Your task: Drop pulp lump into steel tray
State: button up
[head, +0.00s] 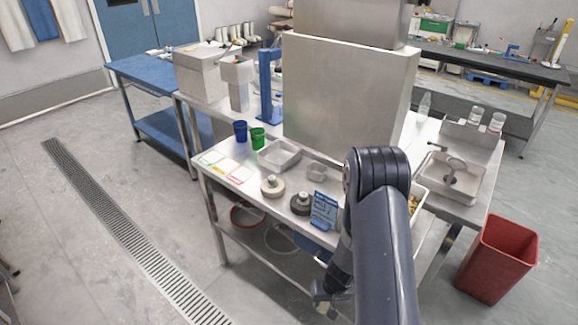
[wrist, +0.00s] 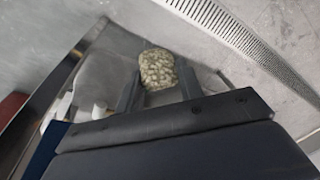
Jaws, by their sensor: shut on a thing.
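The pulp lump (wrist: 157,67), pale and speckled greenish-grey, is between the fingertips of my gripper (wrist: 158,82) in the wrist view. My gripper is shut on it. In the head view my gripper (head: 326,298) hangs low in front of the table, below the tabletop, partly hidden by my arm; the lump cannot be made out there. A shallow metal tray (head: 279,156), which looks like the steel tray, lies on the tabletop behind and left of my gripper, well apart from it.
Two round weight-like items (head: 272,187) and a blue sign (head: 323,210) stand along the table's front edge. A large steel housing (head: 350,92) rises behind. A red bin (head: 496,258) stands at right.

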aim_at(282, 159)
jog(key=i+j+z, duration=0.3)
jog(key=j, duration=0.35)
jog(key=j+z, duration=0.3)
jog(key=j, duration=0.35)
jog(key=i+j+z, duration=0.1)
jog(key=j+z, duration=0.2)
jog(key=j, duration=0.45)
